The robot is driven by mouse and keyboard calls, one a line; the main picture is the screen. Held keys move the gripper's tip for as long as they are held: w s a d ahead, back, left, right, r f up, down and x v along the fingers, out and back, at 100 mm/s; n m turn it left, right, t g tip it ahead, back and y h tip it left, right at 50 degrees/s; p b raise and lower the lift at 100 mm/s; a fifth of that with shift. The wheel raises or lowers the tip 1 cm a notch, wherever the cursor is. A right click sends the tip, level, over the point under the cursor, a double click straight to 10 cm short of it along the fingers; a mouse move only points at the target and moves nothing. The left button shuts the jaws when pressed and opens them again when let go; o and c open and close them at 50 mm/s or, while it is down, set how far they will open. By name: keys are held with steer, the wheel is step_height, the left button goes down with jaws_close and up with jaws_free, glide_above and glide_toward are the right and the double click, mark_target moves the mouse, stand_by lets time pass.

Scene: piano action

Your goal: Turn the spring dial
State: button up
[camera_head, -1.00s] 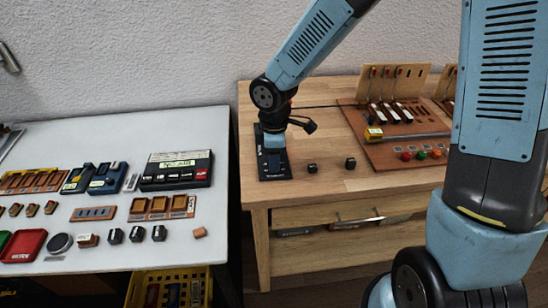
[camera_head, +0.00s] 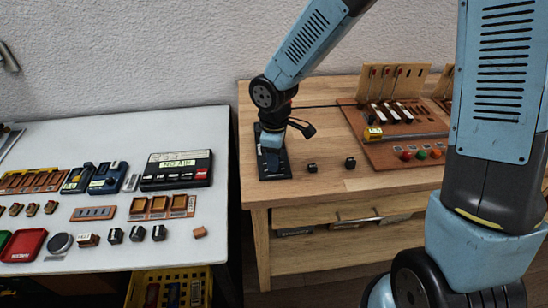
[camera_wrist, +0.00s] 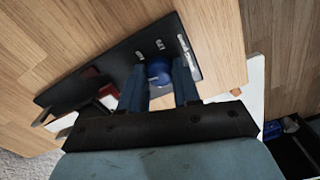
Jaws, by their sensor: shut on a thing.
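The spring dial is a round blue knob (camera_wrist: 160,72) on a long black plate (camera_wrist: 115,65) with small white marks. My gripper (camera_wrist: 160,82) points down over the plate, with one blue finger on each side of the knob, shut on it. In the head view my gripper (camera_head: 271,147) is low over the same black plate (camera_head: 282,172) near the left edge of the wooden table. There the knob is hidden by my gripper.
Two small black cubes (camera_head: 350,163) lie right of the plate on the wooden table (camera_head: 325,190). Further right is a brown board (camera_head: 385,153) with hammers and coloured knobs. A white table (camera_head: 110,265) with trays and devices stands at left.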

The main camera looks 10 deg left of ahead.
steer(key=o, duration=1.1)
steer(key=shift+c, duration=0.2)
steer(key=shift+r, duration=0.1)
step_height(320, 180, up, 14)
steer(key=shift+f, duration=0.2)
steer(key=s+d+r+m+t, duration=0.2)
steer(key=s+d+r+m, duration=0.1)
steer(key=d, duration=0.7)
steer(key=s+d+r+m+t, duration=0.1)
steer(key=s+d+r+m, duration=0.3)
steer(key=d+m, duration=0.4)
steer(key=s+d+r+m+t, duration=0.2)
steer(key=s+d+r+m, duration=0.2)
steer(key=d, duration=0.8)
step_height(320, 180, up, 2)
steer(key=shift+r+m+t, duration=0.1)
steer(key=shift+m+t, duration=0.2)
steer(key=shift+m, duration=0.8)
